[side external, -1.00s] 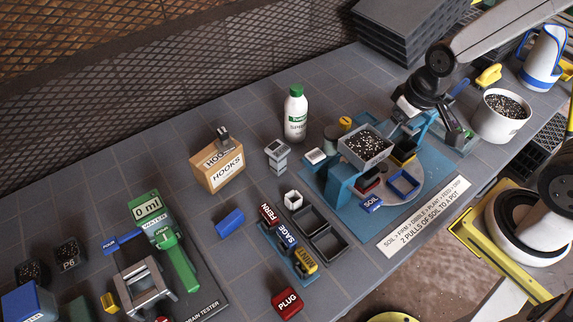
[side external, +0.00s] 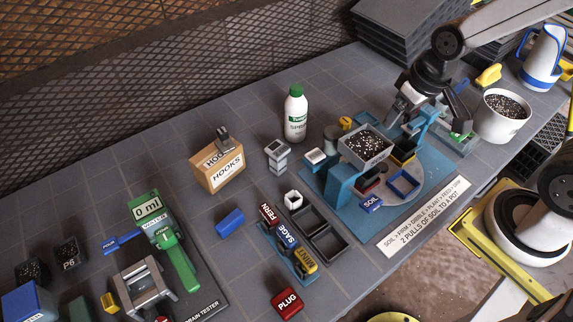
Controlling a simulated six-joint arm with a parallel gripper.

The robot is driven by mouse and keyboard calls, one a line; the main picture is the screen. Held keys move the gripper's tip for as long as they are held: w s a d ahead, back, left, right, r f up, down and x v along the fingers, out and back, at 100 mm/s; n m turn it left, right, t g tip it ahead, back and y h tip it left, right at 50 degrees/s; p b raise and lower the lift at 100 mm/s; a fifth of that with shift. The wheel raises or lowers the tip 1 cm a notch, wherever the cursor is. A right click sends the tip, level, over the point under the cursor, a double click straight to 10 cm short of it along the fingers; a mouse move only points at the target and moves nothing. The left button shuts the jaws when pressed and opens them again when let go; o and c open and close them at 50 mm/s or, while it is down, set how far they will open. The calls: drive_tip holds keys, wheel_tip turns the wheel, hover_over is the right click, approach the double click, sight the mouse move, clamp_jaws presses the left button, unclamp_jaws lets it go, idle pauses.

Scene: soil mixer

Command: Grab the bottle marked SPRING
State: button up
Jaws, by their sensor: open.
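A white bottle with a green cap (side external: 296,114) stands upright on the grey bench near its back edge. Its label has a green band and dark lettering that seems to begin "SPR". My gripper (side external: 423,122) is at the right, over the back of the blue soil mixer station, well to the right of the bottle. Its fingers are spread and hold nothing that I can see. The bottle is apart from the gripper and not hidden by anything.
The soil tray (side external: 366,143) on the mixer station stands between bottle and gripper. A HOOKS box (side external: 218,172) is left of the bottle. A grey stand (side external: 277,155) is in front of it. A soil-filled white pot (side external: 502,116) is at the right. The bench behind the bottle is clear.

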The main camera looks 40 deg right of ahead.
drive_tip(key=w+v, duration=0.1)
drive_tip(key=v, duration=0.1)
drive_tip(key=m+t+y, duration=0.7)
drive_tip(key=m+y, duration=0.2)
drive_tip(key=m, duration=1.8)
hover_over(296, 113)
drive_tip(key=s+d, duration=0.2)
drive_tip(key=d, duration=0.4)
wheel_tip(296, 113, down, 13)
drive_tip(key=shift+x, duration=4.2)
drive_tip(key=shift+w+r, duration=0.1)
drive_tip(key=shift+r, duration=0.1)
